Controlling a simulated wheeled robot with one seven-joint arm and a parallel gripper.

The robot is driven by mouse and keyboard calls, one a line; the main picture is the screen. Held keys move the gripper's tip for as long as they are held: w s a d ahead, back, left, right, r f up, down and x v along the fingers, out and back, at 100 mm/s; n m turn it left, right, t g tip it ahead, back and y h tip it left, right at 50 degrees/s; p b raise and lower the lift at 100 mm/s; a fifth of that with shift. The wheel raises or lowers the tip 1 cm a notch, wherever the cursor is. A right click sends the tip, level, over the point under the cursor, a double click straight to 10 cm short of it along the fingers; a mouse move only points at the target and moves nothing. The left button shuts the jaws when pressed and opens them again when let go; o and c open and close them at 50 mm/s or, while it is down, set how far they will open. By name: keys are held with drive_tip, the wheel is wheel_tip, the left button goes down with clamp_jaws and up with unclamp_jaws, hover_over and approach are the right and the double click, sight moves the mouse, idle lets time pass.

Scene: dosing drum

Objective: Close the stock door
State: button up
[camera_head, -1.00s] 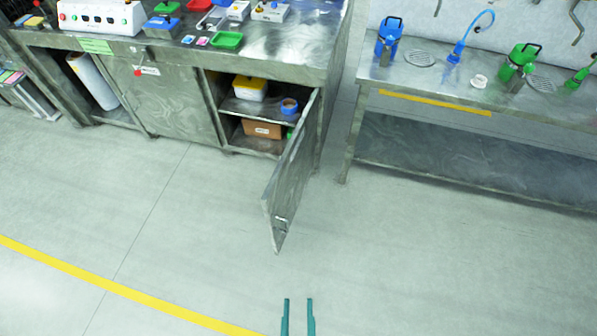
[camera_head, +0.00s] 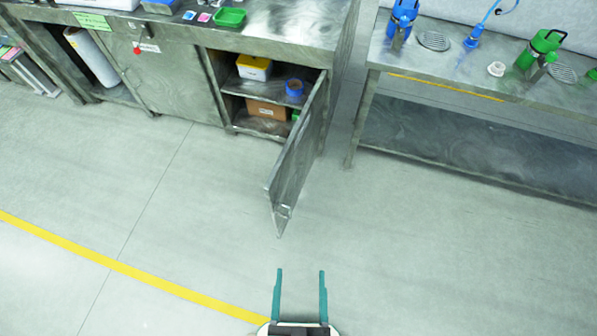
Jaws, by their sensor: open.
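The stock door (camera_head: 296,160) is a grey metal cabinet door. It stands wide open, hinged at the right side of the cabinet opening and swung out toward me. A small handle (camera_head: 284,211) sits near its free end. The open cabinet (camera_head: 229,85) shows a shelf with a yellow-lidded white box (camera_head: 254,68) and a blue roll (camera_head: 294,87), and a brown box (camera_head: 267,108) below. My gripper (camera_head: 299,272) is open and empty at the bottom of the view, over the floor, short of the door's free end and apart from it.
A closed cabinet door (camera_head: 172,82) with a red mark is left of the opening. The metal counter (camera_head: 290,35) runs above. A second metal bench (camera_head: 445,75) with blue and green vessels stands at right. The floor around the door is clear, with a yellow line at left.

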drive_tip(key=f+m, duration=0.1)
drive_tip(key=f, duration=0.3)
drive_tip(key=w+d+f+m+g, duration=0.1)
drive_tip(key=f, duration=0.3)
drive_tip(key=d+f+m+g, duration=0.1)
drive_tip(key=f+m, duration=0.1)
drive_tip(key=f, duration=0.1)
drive_tip(key=shift+w+d+f+h, duration=0.1)
drive_tip(key=shift+w+f+h, duration=0.1)
drive_tip(key=shift+f+h, duration=0.2)
drive_tip(key=c, duration=1.5)
drive_tip(key=f+m+g, duration=0.1)
drive_tip(key=f, duration=0.3)
drive_tip(key=w+f+m+g, duration=0.1)
drive_tip(key=f+m, duration=0.1)
drive_tip(key=f, duration=0.2)
drive_tip(key=d+f+m+g, duration=0.1)
drive_tip(key=f, duration=0.4)
drive_tip(key=shift+w+f+m+g, duration=0.1)
drive_tip(key=shift+w+m+g, duration=0.2)
drive_tip(key=shift+w+m, duration=0.1)
clamp_jaws()
drive_tip(key=m+g+y, duration=0.3)
drive_tip(key=m+y, duration=1)
drive_tip(key=y, duration=0.5)
approach(275, 189)
drive_tip(key=x, duration=0.6)
drive_tip(key=shift+w+a+f, duration=0.1)
drive_tip(key=shift+a+f, duration=0.05)
drive_tip(key=shift+a, duration=0.05)
